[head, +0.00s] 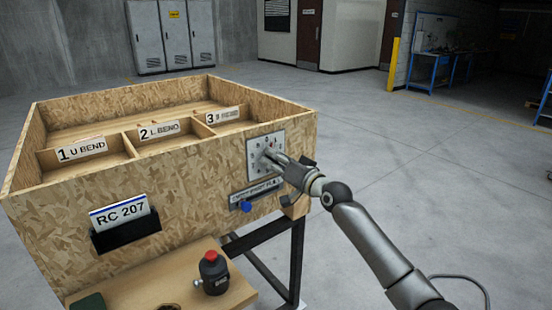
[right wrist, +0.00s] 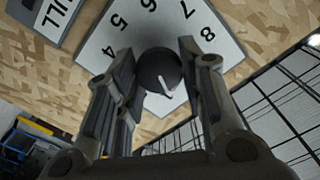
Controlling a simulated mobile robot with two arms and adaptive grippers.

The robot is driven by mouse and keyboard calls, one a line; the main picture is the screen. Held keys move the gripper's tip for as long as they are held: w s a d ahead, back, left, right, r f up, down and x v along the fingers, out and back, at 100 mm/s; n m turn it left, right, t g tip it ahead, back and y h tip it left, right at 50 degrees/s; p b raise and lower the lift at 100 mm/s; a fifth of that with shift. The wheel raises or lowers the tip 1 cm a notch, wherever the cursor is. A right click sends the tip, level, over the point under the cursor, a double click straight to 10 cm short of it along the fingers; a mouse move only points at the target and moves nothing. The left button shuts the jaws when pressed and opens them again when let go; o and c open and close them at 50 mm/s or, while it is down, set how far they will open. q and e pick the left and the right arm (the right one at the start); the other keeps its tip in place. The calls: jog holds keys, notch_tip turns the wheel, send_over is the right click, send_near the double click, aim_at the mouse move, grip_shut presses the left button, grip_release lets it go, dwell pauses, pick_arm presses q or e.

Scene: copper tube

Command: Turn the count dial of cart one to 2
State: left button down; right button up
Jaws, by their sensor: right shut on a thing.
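The count dial's white plate (head: 280,137) is on the cart's front panel at its right end. The plate also fills the top of the right wrist view (right wrist: 120,35), where 4, 5, 6, 7 and 8 show around a round black knob (right wrist: 158,70). A white mark on the knob is toward the bottom of that picture; the number it points at is hidden. My right gripper (head: 268,154) is at the dial, its two fingers (right wrist: 155,65) shut on the knob from both sides. My left gripper is not in view.
The cart (head: 190,185) is a chipboard box with labelled compartments. An RC 207 card (head: 120,211) sits in a black holder. A red-topped black bottle (head: 213,272) stands on the front shelf. Floor at right is clear.

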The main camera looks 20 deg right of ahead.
jog(key=m+p, duration=0.3)
jog(key=m, duration=0.6)
jog(key=shift+f+m+p, duration=0.1)
jog(key=shift+m+p, duration=0.2)
jog(key=shift+p, duration=0.05)
jog(key=shift+d, duration=0.1)
dwell(0.3)
jog(key=o, duration=1)
jog(key=v, duration=1.2)
